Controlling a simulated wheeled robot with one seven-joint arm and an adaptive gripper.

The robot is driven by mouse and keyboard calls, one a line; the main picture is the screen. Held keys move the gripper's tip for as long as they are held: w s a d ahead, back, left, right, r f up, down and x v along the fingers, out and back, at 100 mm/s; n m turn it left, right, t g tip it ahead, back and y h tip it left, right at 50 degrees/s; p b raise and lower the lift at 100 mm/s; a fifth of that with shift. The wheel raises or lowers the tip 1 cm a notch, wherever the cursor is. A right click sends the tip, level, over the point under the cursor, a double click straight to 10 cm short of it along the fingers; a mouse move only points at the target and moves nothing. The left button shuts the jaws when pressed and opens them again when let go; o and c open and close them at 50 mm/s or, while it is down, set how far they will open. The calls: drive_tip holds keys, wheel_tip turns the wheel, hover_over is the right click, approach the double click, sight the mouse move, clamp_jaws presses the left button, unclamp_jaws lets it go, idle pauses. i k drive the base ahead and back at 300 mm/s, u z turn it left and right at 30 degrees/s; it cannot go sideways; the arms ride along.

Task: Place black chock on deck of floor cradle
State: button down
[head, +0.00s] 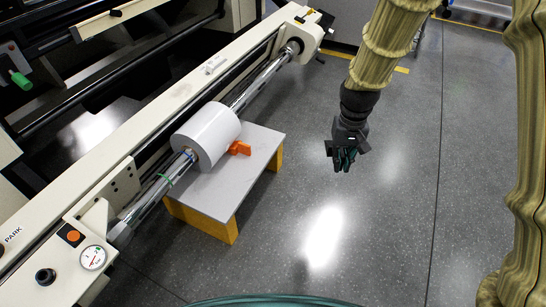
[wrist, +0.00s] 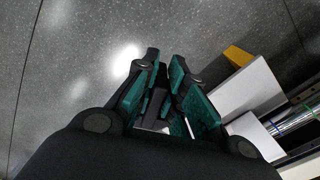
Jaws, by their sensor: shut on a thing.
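My gripper (head: 344,158) hangs over open floor to the right of the floor cradle, well apart from it. Its fingers, with green pads, also show in the wrist view (wrist: 165,75). They are shut on a small dark thing, which I take as the black chock; its outline merges with the dark fingers and is mostly hidden. The floor cradle has a flat grey deck (head: 222,196) on yellow legs. In the wrist view the deck (wrist: 248,92) is at the right. An orange chock (head: 240,148) sits on the deck against the right side of a white roll (head: 208,135).
The roll is on a metal shaft (head: 262,82) along the cream machine frame (head: 130,113). A gauge (head: 92,257) and an orange button (head: 73,236) are at lower left. The grey floor (head: 330,235) between gripper and cradle is clear. The deck's front part is bare.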

sight(213, 198)
drive_tip(key=z, duration=1.35)
drive_tip(key=k, duration=1.4)
drive_tip(key=u, duration=1.65)
drive_tip(key=i, duration=1)
